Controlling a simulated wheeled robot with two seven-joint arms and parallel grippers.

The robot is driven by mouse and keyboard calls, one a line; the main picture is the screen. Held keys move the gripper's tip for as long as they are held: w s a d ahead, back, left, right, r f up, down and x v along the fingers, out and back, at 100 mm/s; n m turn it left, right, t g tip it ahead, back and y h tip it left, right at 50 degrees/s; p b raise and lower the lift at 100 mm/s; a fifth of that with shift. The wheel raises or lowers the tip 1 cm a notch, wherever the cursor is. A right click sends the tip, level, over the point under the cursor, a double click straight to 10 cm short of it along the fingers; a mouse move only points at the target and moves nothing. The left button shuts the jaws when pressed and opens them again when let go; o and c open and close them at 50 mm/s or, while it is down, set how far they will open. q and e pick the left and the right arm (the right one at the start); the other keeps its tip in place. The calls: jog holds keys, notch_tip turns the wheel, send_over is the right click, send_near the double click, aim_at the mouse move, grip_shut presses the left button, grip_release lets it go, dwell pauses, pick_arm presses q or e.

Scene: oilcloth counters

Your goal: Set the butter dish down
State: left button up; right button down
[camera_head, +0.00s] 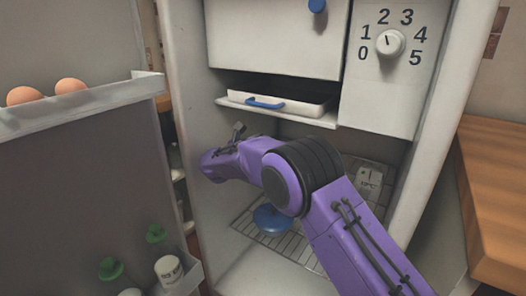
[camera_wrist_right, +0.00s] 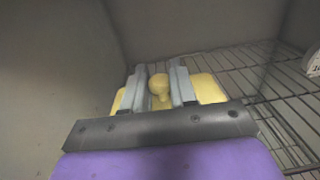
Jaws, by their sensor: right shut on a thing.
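The butter dish (camera_wrist_right: 205,88) is yellow with a round knob (camera_wrist_right: 159,86) on top. In the right wrist view it is just beyond my right gripper (camera_wrist_right: 159,90), whose two grey fingers are shut on the knob. The dish looks roughly level over the wire shelf (camera_wrist_right: 280,93), close to the fridge's side wall. I cannot tell whether its base touches the shelf. In the head view my purple right arm reaches into the open fridge; the fingers and the dish are hidden there. My left gripper is not in view.
A blue lidded dish (camera_head: 271,220) stands on the wire shelf, with a pale carton (camera_head: 369,180) behind right. A white tray with a blue handle (camera_head: 265,103) sits above. The open door at left holds eggs (camera_head: 71,86) and bottles (camera_head: 168,270). A wooden counter (camera_head: 500,190) is at right.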

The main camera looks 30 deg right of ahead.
jog(key=shift+w+d, duration=0.2)
jog(key=shift+d, duration=0.2)
jog(key=shift+f, duration=1.7)
jog(key=shift+b, duration=0.3)
jog(key=shift+f, duration=0.15)
jog(key=c, duration=0.9)
grip_release()
jog(key=shift+r, duration=0.2)
jog(key=v, duration=1.2)
jog(key=shift+p, duration=0.4)
